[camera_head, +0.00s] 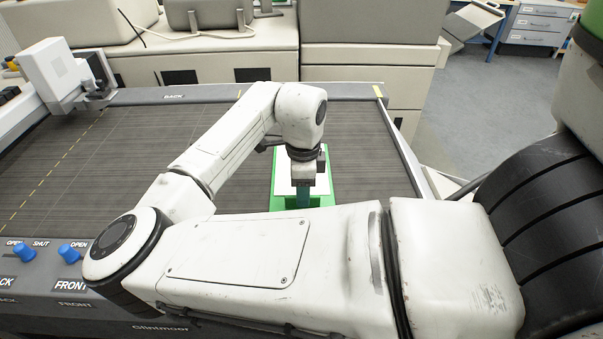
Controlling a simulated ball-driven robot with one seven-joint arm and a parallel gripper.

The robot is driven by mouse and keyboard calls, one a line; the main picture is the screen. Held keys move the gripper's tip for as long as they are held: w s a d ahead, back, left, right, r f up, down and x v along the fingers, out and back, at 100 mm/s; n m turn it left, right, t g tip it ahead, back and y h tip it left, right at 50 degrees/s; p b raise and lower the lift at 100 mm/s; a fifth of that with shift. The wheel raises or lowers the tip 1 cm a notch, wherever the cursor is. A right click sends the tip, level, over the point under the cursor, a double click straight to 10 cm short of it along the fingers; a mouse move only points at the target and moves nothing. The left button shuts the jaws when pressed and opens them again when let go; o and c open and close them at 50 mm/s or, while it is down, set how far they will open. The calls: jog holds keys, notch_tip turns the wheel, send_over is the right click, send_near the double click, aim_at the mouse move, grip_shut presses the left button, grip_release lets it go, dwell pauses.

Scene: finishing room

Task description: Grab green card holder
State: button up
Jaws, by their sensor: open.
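The green card holder (285,203) lies on the dark ribbed bed, right of the picture's middle. It is a green piece with a white card or panel (284,171) on its upper part. My gripper (304,198) points down over it, in front of the white panel. My wrist and forearm hide the holder's near part and much of the fingertips. I cannot tell whether the fingers touch the holder.
The ribbed bed (370,165) is clear around the holder. A white carriage device (58,72) stands at the bed's back left. Blue knobs (69,253) sit on the front left edge. Beige machines (200,60) line the back. Open floor (455,100) lies to the right.

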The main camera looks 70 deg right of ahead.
jog(key=shift+f, duration=0.7)
jog(key=shift+c, duration=0.3)
grip_shut()
